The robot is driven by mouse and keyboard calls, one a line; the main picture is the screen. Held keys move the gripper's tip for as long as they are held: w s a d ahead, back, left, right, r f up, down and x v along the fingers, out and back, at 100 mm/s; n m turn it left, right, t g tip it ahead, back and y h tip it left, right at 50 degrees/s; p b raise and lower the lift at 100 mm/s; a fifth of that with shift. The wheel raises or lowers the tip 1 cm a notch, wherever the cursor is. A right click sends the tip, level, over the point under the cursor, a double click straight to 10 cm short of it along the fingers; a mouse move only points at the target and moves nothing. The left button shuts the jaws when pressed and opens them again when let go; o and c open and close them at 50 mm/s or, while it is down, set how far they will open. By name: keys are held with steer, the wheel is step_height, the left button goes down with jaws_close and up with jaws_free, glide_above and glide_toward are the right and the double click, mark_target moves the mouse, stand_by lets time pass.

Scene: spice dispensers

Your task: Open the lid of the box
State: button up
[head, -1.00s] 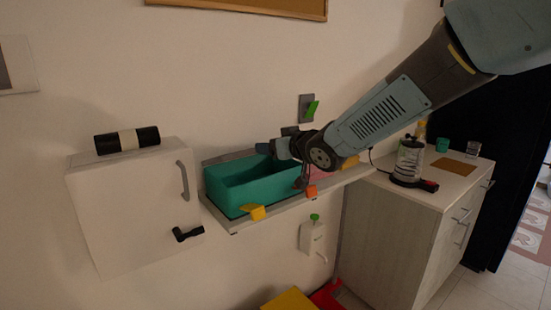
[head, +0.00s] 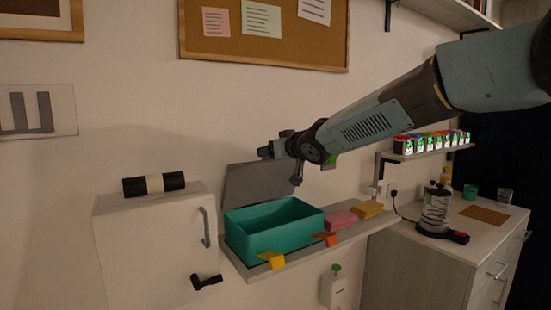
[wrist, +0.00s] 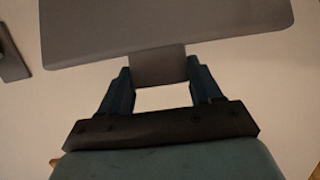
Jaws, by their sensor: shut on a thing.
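The box (head: 275,240) is an open teal bin on the wall shelf. Its grey lid (head: 258,184) stands raised at the back, tilted up, and the inside shows. My gripper (head: 265,152) is at the lid's upper edge, high above the bin. In the wrist view, the grey lid (wrist: 165,28) fills the top, and a narrow tab of it reaches down between the fingers of my gripper (wrist: 159,72). The fingers are shut on this tab. In the head view, my gripper and wrist partly hide the lid's upper right edge.
The shelf (head: 345,239) also holds yellow, orange and pink pieces to the right and front of the box. A white cabinet (head: 150,250) with a black roll (head: 153,184) on top is at left. A counter (head: 470,240) with a glass-bodied appliance (head: 435,208) is at right.

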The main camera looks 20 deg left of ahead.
steer(key=shift+w+a+r, duration=0.1)
steer(key=shift+a+r, duration=0.1)
steer(key=shift+a, duration=0.1)
steer(key=o, duration=1.5)
steer(key=shift+f, duration=0.1)
steer(key=shift+d, duration=0.1)
steer(key=shift+v, duration=6.85)
steer(key=shift+f, duration=0.1)
